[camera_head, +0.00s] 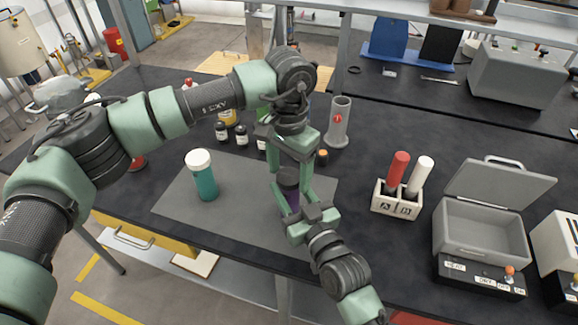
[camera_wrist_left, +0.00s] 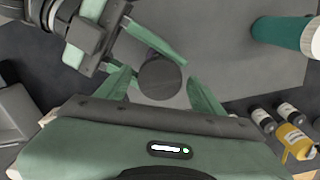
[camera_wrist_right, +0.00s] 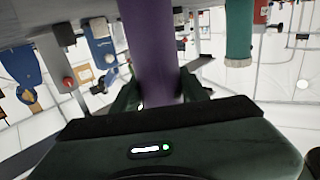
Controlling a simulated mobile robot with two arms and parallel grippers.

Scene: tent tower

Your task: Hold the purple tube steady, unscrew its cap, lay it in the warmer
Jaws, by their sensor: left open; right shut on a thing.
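The purple tube (camera_head: 292,200) is upright over the grey mat, with a dark grey cap (camera_head: 288,177) on top; I cannot tell whether its bottom touches the mat. My right gripper (camera_head: 300,210) is shut on the tube's body, which rises between its fingers in the right wrist view (camera_wrist_right: 155,50). My left gripper (camera_head: 291,178) points down from above, open, with its fingers on either side of the cap. The left wrist view shows the round cap top (camera_wrist_left: 160,78) between those fingers, apart from them. The warmer (camera_head: 482,226) at the right has its lid up and looks empty.
A teal tube with a white cap (camera_head: 206,183) stands on the mat (camera_head: 175,208). Small dark bottles (camera_head: 241,135) and a grey cylinder (camera_head: 340,122) stand behind. A white rack (camera_head: 394,205) holds red and white sticks between mat and warmer.

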